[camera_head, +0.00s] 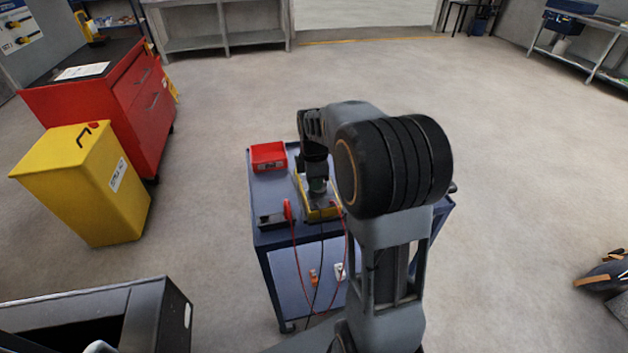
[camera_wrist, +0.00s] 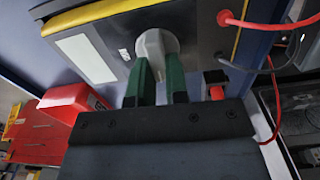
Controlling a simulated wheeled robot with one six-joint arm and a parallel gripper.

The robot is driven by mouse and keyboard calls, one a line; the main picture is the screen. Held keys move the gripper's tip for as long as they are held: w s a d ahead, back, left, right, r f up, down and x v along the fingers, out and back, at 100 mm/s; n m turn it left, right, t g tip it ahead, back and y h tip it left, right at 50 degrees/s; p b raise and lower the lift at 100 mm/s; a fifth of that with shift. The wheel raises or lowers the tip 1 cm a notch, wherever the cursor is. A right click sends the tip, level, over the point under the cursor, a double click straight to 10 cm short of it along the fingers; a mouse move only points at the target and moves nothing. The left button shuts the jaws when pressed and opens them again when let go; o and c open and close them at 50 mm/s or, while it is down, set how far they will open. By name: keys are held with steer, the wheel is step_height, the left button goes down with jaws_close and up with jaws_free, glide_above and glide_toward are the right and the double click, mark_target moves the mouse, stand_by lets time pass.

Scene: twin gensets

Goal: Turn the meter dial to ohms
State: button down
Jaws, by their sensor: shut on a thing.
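The yellow-edged meter (camera_head: 322,212) lies on the blue cart, partly hidden by my arm. In the wrist view the meter (camera_wrist: 110,50) shows a dark face with a pale blank display panel and a yellow edge. Its light grey dial (camera_wrist: 157,42) stands up from the face. My gripper (camera_wrist: 160,66) has its two green fingers on either side of the dial, shut on it. In the head view my gripper points down over the meter and the dial is hidden. I cannot read the dial's setting.
A red probe (camera_head: 288,210) and red and black leads hang over the cart's front. A yellow bin (camera_head: 85,185) and red cabinet (camera_head: 150,95) stand left.

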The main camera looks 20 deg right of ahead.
steer(key=m, duration=0.1)
steer(key=m+p, duration=0.1)
steer(key=m, duration=0.2)
steer(key=shift+w+d+r+m+p, duration=0.1)
steer(key=shift+w+r+m+p, duration=0.05)
steer(key=shift+w+m+p, duration=0.2)
steer(key=m+p, duration=0.1)
steer(key=m, duration=0.3)
steer(key=shift+w+d, duration=0.1)
steer(key=shift+d, duration=0.1)
steer(key=m, duration=0.1)
steer(key=m+p, duration=0.1)
steer(key=m, duration=0.3)
steer(key=shift+d, duration=0.25)
steer(key=shift+d+m+p, duration=0.2)
steer(key=shift+m+p, duration=0.3)
steer(key=shift+m, duration=1.25)
steer(key=c, duration=1.1)
jaws_free()
step_height(320, 180, up, 14)
steer(key=shift+f+p, duration=0.2)
steer(key=shift+p, duration=0.35)
